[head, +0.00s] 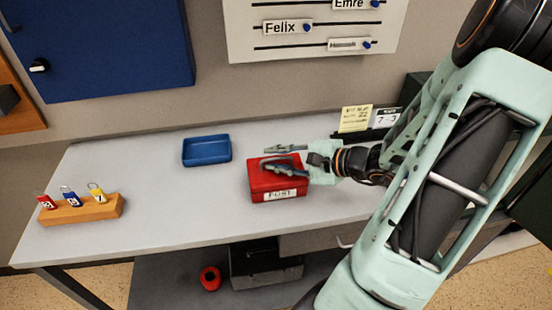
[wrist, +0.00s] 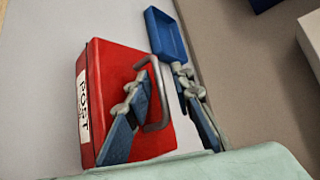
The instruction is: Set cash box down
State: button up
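The red cash box (head: 262,184), labelled POST, appears to sit upright on the grey desk (head: 205,210), near its middle. Its grey handle is on top. In the wrist view the box (wrist: 100,75) fills the left centre, with the handle (wrist: 165,108) on the side facing the right finger. My gripper (head: 270,158) is at the top of the box, coming from the right. Its two fingers are clearly apart, one on each side of the handle bar in the wrist view (wrist: 162,70). Whether a finger touches the handle cannot be told.
A blue tray (head: 207,151) lies empty behind and left of the box. A wooden block (head: 85,211) with several tagged keys stands at the left. A yellow note and a small calendar (head: 387,117) are at the back right.

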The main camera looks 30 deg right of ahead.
jog(key=shift+d+r, duration=0.1)
jog(key=shift+r, duration=0.1)
jog(key=v, duration=1.2)
jog(key=shift+f, duration=0.2)
